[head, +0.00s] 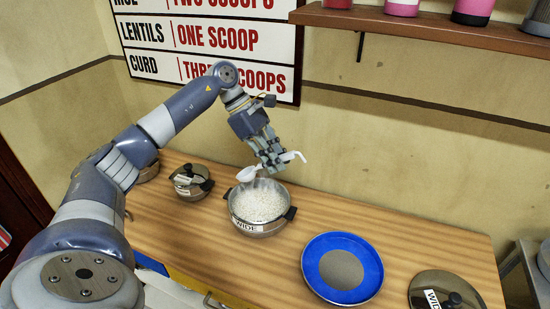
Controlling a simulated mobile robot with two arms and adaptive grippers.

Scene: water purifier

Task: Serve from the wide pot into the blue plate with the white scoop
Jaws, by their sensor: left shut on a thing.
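The wide pot (262,227) stands open on the wooden counter, labelled WIDE and filled with white grains that look like rice. My left gripper (271,162) is above the pot's back rim, shut on the white scoop (248,174). The scoop's bowl is to the left of the fingers, over the pot's back left rim, and its curved handle sticks out to the right. I cannot tell whether the bowl holds anything. The blue plate (313,264) lies to the right of the pot. It has a flat grey-brown centre, with no grains visible on it. My right gripper is out of view.
A lid labelled WIDE (466,301) lies at the counter's right end. A small lidded pot (190,183) stands left of the wide pot. A wall sign (215,40) lists scoops for lentils and curd. A shelf (430,32) with pink containers hangs above. Counter (420,245) is clear behind the plate.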

